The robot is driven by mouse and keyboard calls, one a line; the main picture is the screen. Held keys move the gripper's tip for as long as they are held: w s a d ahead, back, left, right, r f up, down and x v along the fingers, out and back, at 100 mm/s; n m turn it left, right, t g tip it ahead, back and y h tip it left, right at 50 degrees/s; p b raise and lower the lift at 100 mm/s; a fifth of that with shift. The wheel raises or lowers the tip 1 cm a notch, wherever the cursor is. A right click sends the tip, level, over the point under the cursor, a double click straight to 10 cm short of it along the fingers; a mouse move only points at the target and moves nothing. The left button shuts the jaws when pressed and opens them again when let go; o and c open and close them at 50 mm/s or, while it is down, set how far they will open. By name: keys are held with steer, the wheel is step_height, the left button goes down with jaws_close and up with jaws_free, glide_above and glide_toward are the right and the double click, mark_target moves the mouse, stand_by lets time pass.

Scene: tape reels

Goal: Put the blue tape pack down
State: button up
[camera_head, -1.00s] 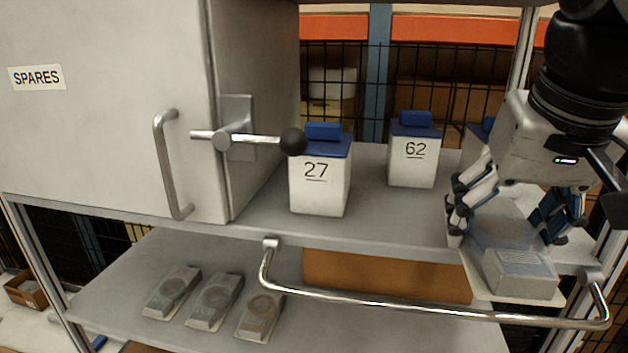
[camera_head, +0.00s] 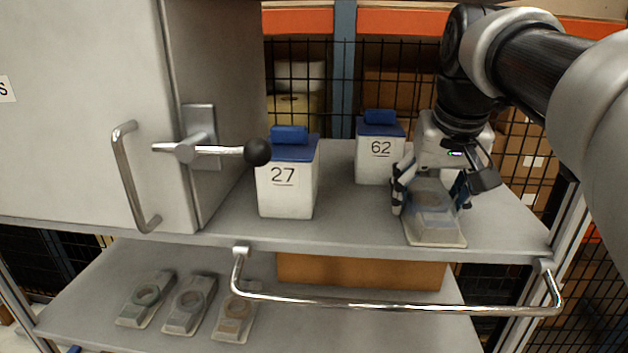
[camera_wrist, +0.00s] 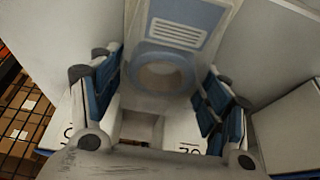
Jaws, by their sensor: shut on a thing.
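My gripper (camera_head: 430,195) is over the right part of the upper shelf (camera_head: 345,215), pointing down. Its fingers are closed on both sides of a tape pack (camera_head: 434,229), a pale clear shell with a ring inside.
White blue-lidded bins 27 (camera_head: 286,188) and 62 (camera_head: 378,160) stand left of and behind the gripper. A grey cabinet (camera_head: 75,120) with a black-knobbed lever (camera_head: 257,151) is at left. A chrome rail (camera_head: 400,305) runs in front. Three packs (camera_head: 189,304) lie on the lower shelf.

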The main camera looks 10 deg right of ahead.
mark_target(429, 199)
steer(key=shift+f, duration=0.1)
steer(key=o, duration=1.2)
steer(key=shift+c, duration=0.2)
steer(key=shift+s+r, duration=0.1)
steer(key=shift+r, duration=0.45)
steer(key=v, duration=0.4)
steer(key=shift+s+a+r, duration=0.15)
steer(key=shift+s+r, duration=0.05)
steer(key=shift+s, duration=0.3)
steer(key=s+a+b, duration=0.2)
steer(key=s+a, duration=0.1)
steer(key=s, duration=0.8)
steer(key=shift+f, duration=0.15)
